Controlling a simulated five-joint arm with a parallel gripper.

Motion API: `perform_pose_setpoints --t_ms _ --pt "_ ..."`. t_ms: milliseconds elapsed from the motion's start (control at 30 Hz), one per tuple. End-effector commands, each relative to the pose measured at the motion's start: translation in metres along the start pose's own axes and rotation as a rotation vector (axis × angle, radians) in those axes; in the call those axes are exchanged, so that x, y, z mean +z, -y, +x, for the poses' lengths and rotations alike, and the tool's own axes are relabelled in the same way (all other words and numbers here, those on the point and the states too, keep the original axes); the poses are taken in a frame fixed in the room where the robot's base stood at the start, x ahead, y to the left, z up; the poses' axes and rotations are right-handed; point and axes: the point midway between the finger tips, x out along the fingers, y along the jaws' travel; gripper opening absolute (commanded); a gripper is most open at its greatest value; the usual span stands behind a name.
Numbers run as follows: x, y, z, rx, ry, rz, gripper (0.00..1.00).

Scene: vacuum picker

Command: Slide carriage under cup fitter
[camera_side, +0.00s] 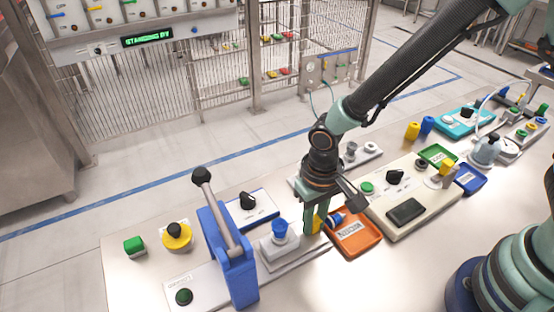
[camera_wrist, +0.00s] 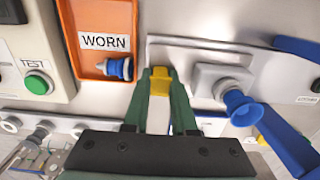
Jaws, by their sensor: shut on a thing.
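The carriage (camera_side: 280,243) is a light grey block with a blue cup (camera_side: 280,230) standing on it, on a pale rail plate. It also shows in the wrist view (camera_wrist: 209,80), with the blue cup flaring toward the camera. The cup fitter (camera_side: 233,262) is a blue frame with a grey lever and black knob, left of the carriage. In the wrist view the fitter (camera_wrist: 285,140) is at the right edge. My gripper (camera_side: 315,226) is shut on a yellow tab (camera_wrist: 160,81) beside the carriage. Whether the tab joins the carriage is hidden.
An orange tray (camera_side: 370,246) marked WORN holds a blue cup (camera_side: 335,219), close beside my gripper. A cream tester (camera_wrist: 62,55) with a green button stands beyond it. A dial box (camera_side: 250,208) sits behind the rail.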

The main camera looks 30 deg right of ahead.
Motion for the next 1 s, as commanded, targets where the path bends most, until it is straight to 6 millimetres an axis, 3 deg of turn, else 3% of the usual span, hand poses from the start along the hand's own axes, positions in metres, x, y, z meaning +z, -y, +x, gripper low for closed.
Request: perform_pose_setpoints --t_ms 600,1000 --pt "0.000 0.004 -0.001 0.001 0.001 -0.002 0.00" --pt "0.000 0.089 -0.001 0.000 0.000 -0.005 0.00"
